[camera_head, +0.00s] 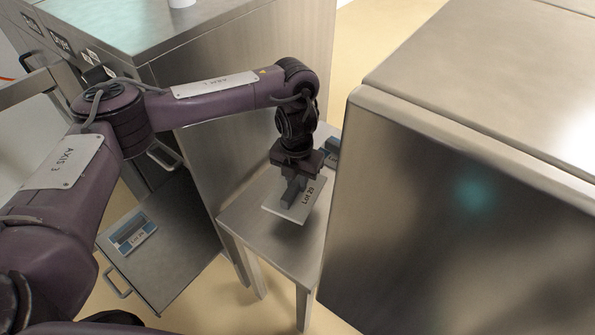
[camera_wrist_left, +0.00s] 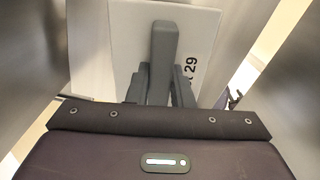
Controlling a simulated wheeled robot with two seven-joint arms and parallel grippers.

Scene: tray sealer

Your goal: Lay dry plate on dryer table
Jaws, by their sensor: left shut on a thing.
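A white plate (camera_head: 285,208) labelled "Lot 29" is held by my left gripper (camera_head: 293,190) over a small metal table (camera_head: 247,219) between two steel cabinets. The plate looks nearly level, with a shadow on the tabletop; I cannot tell whether it touches the table. In the left wrist view the plate (camera_wrist_left: 125,40) lies ahead of the left gripper (camera_wrist_left: 162,75), whose fingers are closed on it. Part of its label is hidden there by a finger. My right gripper is not in view.
Another plate (camera_head: 130,240) with blue and dark areas lies on a pulled-out drawer (camera_head: 178,262) at lower left. A large steel box (camera_head: 450,220) stands close on the right. A steel cabinet (camera_head: 235,120) stands behind the arm. A blue-grey item (camera_head: 332,146) is partly hidden at the table's back.

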